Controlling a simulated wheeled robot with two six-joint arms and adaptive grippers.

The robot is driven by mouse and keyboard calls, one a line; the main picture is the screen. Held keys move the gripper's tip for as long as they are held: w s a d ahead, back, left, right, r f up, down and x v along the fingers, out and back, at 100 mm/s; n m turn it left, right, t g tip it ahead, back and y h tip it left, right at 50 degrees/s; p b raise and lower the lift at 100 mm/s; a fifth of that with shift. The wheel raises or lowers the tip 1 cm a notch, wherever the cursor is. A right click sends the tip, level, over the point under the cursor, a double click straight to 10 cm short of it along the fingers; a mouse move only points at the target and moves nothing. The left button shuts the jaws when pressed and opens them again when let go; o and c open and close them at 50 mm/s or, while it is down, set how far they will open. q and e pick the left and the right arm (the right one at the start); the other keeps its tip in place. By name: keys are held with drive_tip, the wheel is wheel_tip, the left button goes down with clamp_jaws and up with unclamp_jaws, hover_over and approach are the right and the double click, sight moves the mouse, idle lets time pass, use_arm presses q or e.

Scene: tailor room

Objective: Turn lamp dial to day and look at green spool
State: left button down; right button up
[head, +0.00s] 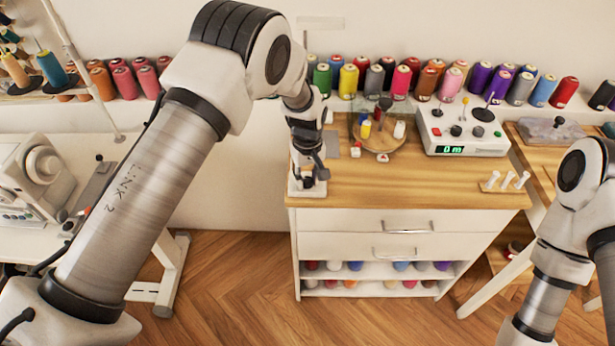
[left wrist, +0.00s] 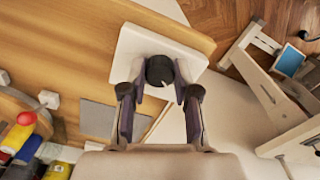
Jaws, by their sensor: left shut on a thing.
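My left gripper (head: 308,180) reaches down at the left end of the wooden-topped cabinet. In the left wrist view, my left gripper (left wrist: 160,92) has its two fingers on either side of a round black dial (left wrist: 159,68), shut on it. The dial sits on a white square lamp base (left wrist: 138,48), also visible in the head view (head: 296,188). A small white mark on the dial points toward the right finger. Any setting labels are too small to read. A green spool (head: 322,80) stands in the back row of spools. My right gripper is out of view.
A round wooden tray (head: 384,143) with small coloured items stands right of the lamp base. Behind it stands a row of spools. A white control box (head: 463,132) with a green display is further right. The front middle of the wooden top (head: 400,190) is clear.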

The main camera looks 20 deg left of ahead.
use_arm(q)
drive_tip(key=shift+m, duration=0.4)
drive_tip(key=m+p, duration=0.1)
drive_tip(key=m, duration=0.3)
drive_tip(key=shift+m, duration=0.3)
drive_tip(key=m+p, duration=0.1)
drive_tip(key=m, duration=0.4)
drive_tip(key=shift+a, duration=0.1)
drive_tip(key=m, duration=0.5)
drive_tip(key=shift+m+p, duration=0.4)
drive_tip(key=m, duration=0.5)
drive_tip(key=shift+m+p, duration=0.3)
drive_tip(key=shift+p, duration=0.1)
drive_tip(key=c, duration=0.8)
unclamp_jaws()
drive_tip(key=shift+c, duration=0.2)
